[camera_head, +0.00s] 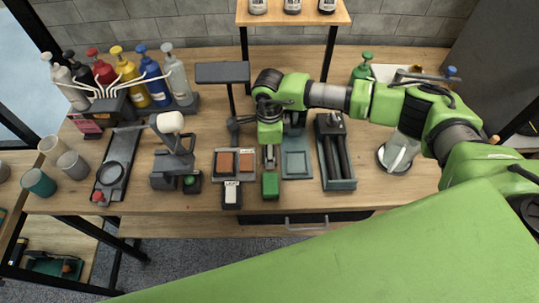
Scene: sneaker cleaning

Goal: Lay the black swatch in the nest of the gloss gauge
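My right gripper (268,157) comes from the right side of the table and points down at the middle of the bench. Its fingers are small and partly hidden under the green wrist, so I cannot tell whether they are open or shut. I cannot pick out a black swatch. A shallow tray (227,179) with two brown-orange swatches (225,161) lies just left of the gripper. A dark device with a white label (231,193) sits in front of the tray, and a green block (270,186) sits in front of the gripper. I cannot tell which one is the gloss gauge. My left gripper is not in view.
A grey-green plate fixture (296,165) and a box with two dark rollers (337,158) stand right of the gripper. A lever press (172,160), cups (73,165) and pump bottles (127,75) fill the left. My large green arm link covers the lower right.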

